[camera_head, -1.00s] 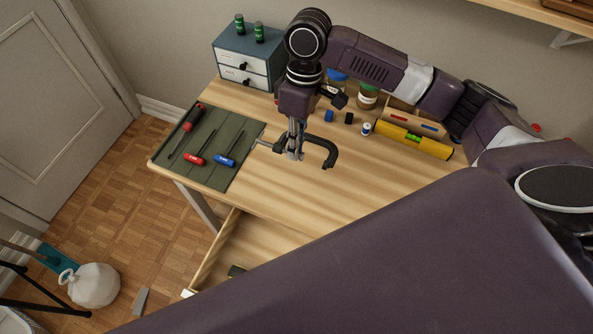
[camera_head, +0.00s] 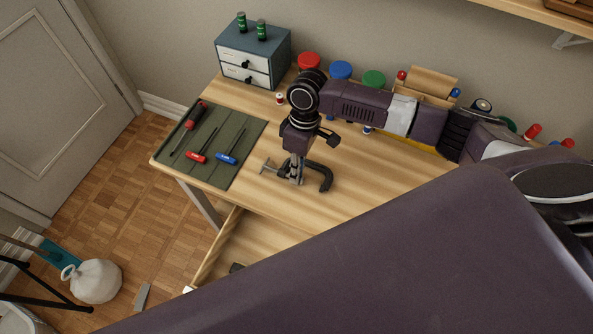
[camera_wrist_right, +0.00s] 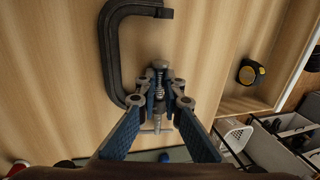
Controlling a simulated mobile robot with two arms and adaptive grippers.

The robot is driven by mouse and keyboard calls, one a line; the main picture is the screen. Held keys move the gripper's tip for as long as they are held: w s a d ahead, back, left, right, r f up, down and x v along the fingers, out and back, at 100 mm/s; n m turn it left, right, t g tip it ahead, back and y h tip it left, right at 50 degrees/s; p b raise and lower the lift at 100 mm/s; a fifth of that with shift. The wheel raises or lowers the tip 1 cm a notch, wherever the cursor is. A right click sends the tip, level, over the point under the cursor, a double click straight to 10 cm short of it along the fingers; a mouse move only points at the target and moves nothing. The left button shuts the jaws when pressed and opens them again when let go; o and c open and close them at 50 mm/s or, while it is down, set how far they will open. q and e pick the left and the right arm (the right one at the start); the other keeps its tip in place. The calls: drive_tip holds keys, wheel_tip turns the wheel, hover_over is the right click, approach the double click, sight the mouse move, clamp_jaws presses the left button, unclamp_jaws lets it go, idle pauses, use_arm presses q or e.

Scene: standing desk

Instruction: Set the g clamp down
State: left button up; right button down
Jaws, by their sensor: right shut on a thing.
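The g clamp (camera_head: 325,180) is a dark C-shaped frame with a metal screw and a crossbar. My right gripper (camera_head: 296,178) is shut on its screw part, low over the front of the desk, just right of the green mat. In the right wrist view the frame of the g clamp (camera_wrist_right: 113,55) extends up and left from the fingers, and the right gripper (camera_wrist_right: 160,95) closes around the screw. I cannot tell whether the clamp touches the wood. My left gripper is in neither view.
The wooden desk (camera_head: 370,175) has bare room right of the clamp. A green mat (camera_head: 240,130) holds a screwdriver and red- and blue-handled tools. A small drawer cabinet (camera_head: 262,60) and several lidded jars stand behind. An open drawer (camera_head: 255,250) below the front edge holds a tape measure (camera_wrist_right: 250,73).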

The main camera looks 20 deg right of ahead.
drive_tip(key=c, duration=2.1)
unclamp_jaws()
drive_tip(key=shift+f, duration=0.1)
drive_tip(key=v, duration=1.2)
drive_tip(key=shift+s+b, duration=0.15)
drive_tip(key=shift+b, duration=0.25)
drive_tip(key=shift+a, duration=0.1)
